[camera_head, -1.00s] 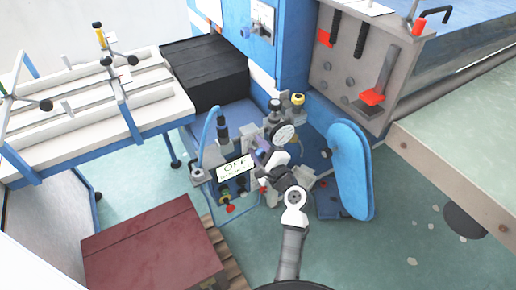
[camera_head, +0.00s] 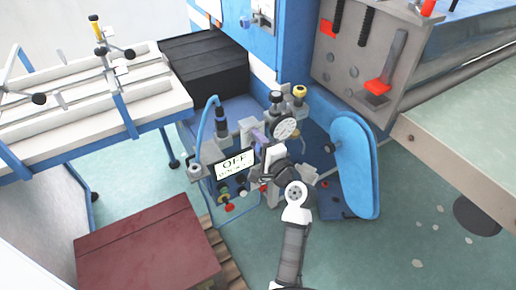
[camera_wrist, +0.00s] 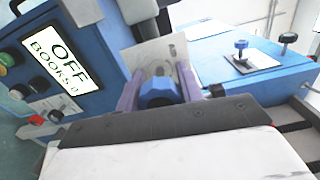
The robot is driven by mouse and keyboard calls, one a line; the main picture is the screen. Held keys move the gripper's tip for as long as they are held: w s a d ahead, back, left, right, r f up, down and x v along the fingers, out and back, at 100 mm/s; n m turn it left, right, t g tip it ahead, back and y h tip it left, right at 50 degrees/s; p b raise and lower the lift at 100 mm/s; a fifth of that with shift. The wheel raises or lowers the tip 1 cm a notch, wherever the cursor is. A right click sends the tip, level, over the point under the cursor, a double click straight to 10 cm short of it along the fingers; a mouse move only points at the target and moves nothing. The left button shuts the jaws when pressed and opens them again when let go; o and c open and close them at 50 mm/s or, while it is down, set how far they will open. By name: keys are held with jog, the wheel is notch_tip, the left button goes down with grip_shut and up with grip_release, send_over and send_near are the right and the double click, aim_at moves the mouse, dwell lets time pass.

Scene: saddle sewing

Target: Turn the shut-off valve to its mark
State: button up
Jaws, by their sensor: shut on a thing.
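The shut-off valve shows in the wrist view as a blue faceted handle (camera_wrist: 157,94) in front of a pale plate (camera_wrist: 146,58). A small dark mark (camera_wrist: 172,50) is on the plate, above and right of the handle. My gripper (camera_wrist: 158,88) has a purple finger on each side of the handle and is shut on it. In the head view my gripper (camera_head: 260,139) reaches into the machine's fittings, and the valve is hidden there. The handle's exact angle against the mark cannot be told.
A panel reading OFF (camera_head: 235,163) with knobs is just left of my gripper. A round gauge (camera_head: 285,128) and a blue guard (camera_head: 355,165) are to the right. A dark red box (camera_head: 150,250) stands at lower left.

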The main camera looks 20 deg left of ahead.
jog(key=n+b, duration=0.6)
jog(key=shift+f+n, duration=0.3)
jog(key=shift+f, duration=0.05)
jog(key=n+b, duration=0.3)
jog(key=shift+b, duration=0.3)
jog(key=shift+w+r+n+b, duration=0.1)
jog(key=shift+r+n+b, duration=0.05)
jog(key=shift+n+b, duration=1.2)
jog(key=shift+r+n, duration=0.1)
jog(key=shift+n, duration=0.25)
jog(key=o, duration=1)
jog(key=b+v, duration=0.1)
jog(key=v, duration=1.3)
jog(key=shift+b, duration=0.3)
jog(key=shift+a+r, duration=0.1)
jog(key=shift+a, duration=0.05)
